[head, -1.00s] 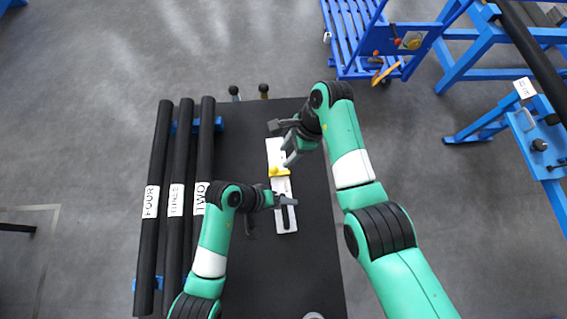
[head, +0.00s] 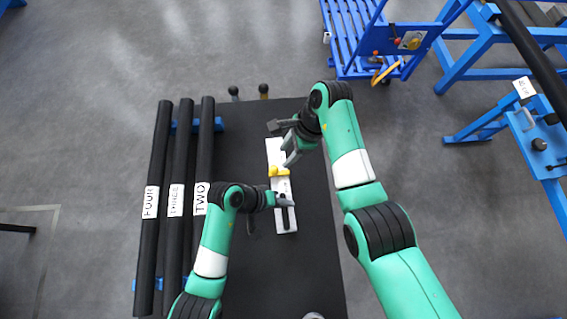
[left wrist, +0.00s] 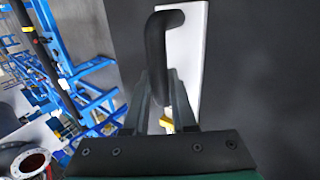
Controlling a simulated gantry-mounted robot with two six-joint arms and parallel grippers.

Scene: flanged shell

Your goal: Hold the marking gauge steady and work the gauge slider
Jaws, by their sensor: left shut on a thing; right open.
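The marking gauge is a long white bar (head: 273,147) lying on the dark table top, with a yellow slider (head: 279,171) near its middle and a black handle (head: 286,217) at its near end. My left gripper (head: 285,202) is shut on the black handle. In the left wrist view its fingers (left wrist: 162,95) stand on both sides of the handle (left wrist: 156,55), over the white bar (left wrist: 187,45); a bit of yellow (left wrist: 166,122) shows between them. My right gripper (head: 289,160) is open just beyond the slider; whether it touches the slider I cannot tell.
Black pipes (head: 178,140) with number labels lie along the table's left side. Two dark knobs (head: 263,90) stand at the far edge. Blue frames (head: 480,70) stand off to the right.

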